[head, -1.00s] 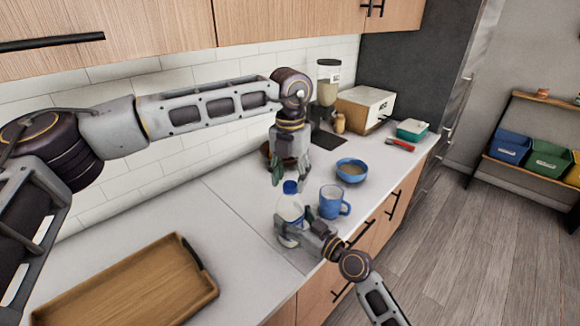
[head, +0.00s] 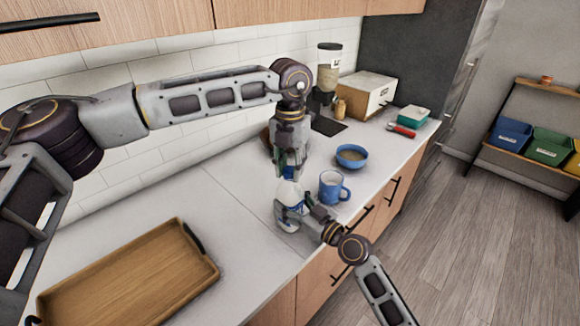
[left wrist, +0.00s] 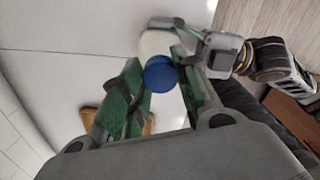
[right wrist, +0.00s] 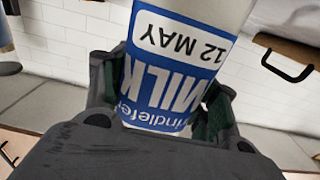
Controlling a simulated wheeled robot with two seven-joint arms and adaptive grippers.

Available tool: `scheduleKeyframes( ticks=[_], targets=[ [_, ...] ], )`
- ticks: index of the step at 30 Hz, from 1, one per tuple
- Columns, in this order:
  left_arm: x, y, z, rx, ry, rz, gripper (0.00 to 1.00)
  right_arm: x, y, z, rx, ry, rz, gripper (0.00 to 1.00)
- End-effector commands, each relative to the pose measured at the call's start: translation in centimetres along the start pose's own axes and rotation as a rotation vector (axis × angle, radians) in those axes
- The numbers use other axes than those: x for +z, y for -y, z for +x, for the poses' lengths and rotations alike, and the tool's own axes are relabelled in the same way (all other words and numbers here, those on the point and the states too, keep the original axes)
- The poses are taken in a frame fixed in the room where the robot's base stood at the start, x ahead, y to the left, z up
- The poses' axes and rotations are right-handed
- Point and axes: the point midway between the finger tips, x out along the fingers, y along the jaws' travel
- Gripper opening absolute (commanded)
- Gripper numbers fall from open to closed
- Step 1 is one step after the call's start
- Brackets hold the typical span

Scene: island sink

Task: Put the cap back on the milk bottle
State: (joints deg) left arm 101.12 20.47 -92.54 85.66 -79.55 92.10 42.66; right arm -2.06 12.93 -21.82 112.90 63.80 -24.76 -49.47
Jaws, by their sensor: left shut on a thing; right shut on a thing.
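The white milk bottle (head: 287,193) stands about upright over the counter near its front edge, its blue-and-white label (right wrist: 180,60) filling the right wrist view. My right gripper (head: 291,218) is shut around the bottle body. The blue cap (left wrist: 160,73) is at the bottle's top, between the fingers of my left gripper (left wrist: 160,85). In the head view the left gripper (head: 290,172) points down over the bottle top, shut on the cap and mostly hiding it. I cannot tell whether the cap is fully seated on the neck.
A blue mug (head: 332,188) stands close to the right of the bottle, with a blue bowl (head: 351,155) behind it. A wooden tray (head: 130,275) lies at the left front. A blender (head: 328,70) and a box (head: 365,93) stand at the back.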

Motion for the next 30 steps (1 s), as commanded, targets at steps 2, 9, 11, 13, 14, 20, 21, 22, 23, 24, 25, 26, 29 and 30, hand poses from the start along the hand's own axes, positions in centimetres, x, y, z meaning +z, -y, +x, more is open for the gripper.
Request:
scheduleKeyframes(
  ticks=[2, 9, 11, 13, 14, 20, 21, 22, 23, 24, 25, 26, 29, 30],
  targets=[
    [0.01, -0.06, 0.01, 0.001, 0.0, 0.007, 0.02, 0.04, -0.03, -0.02, 0.001, 0.001, 0.001, 0.0],
    [0.0, -0.06, 0.05, 0.0, -0.001, 0.131, 0.02, 0.04, -0.04, -0.02, 0.001, 0.001, 0.001, 0.0],
    [0.01, -0.08, 0.07, 0.001, -0.001, 0.18, 0.02, 0.04, -0.04, -0.02, 0.001, 0.001, 0.001, 0.0],
    [0.02, -0.08, 0.06, 0.001, -0.001, 0.24, 0.02, 0.04, -0.04, -0.02, 0.001, 0.001, 0.001, 0.0],
    [0.03, -0.08, 0.05, 0.001, 0.0, 0.266, 0.02, 0.04, -0.04, -0.02, 0.001, 0.001, 0.001, 0.0],
    [0.02, -0.08, 0.07, 0.0, -0.001, 0.434, 0.02, 0.04, -0.05, -0.03, 0.001, 0.001, 0.001, 0.0],
    [0.02, -0.1, 0.06, 0.001, -0.001, 0.445, 0.02, 0.04, -0.05, -0.03, 0.001, 0.001, 0.001, 0.0],
    [0.03, -0.11, 0.05, 0.002, -0.001, 0.443, 0.02, 0.04, -0.05, -0.03, 0.001, 0.001, 0.001, 0.0],
    [0.03, -0.11, 0.05, 0.002, -0.001, 0.442, 0.02, 0.05, -0.05, -0.03, 0.001, 0.001, 0.001, 0.0],
    [0.03, -0.11, 0.05, 0.002, -0.001, 0.441, 0.02, 0.04, -0.05, -0.03, 0.001, 0.001, 0.001, 0.0],
    [0.03, -0.11, 0.05, 0.002, -0.001, 0.441, 0.02, 0.04, -0.05, -0.03, 0.001, 0.001, 0.001, 0.0],
    [0.03, -0.11, 0.04, 0.002, -0.001, 0.44, 0.34, 0.04, -0.05, -0.03, 0.001, 0.001, 0.001, 0.0],
    [0.03, -0.1, 0.04, 0.002, -0.001, 0.44, 0.47, 0.04, -0.05, -0.03, 0.001, 0.001, 0.001, 0.0],
    [0.02, -0.08, 0.04, 0.002, -0.001, 0.44, 0.52, 0.04, -0.05, -0.03, 0.001, 0.001, 0.001, 0.0]
  ],
)
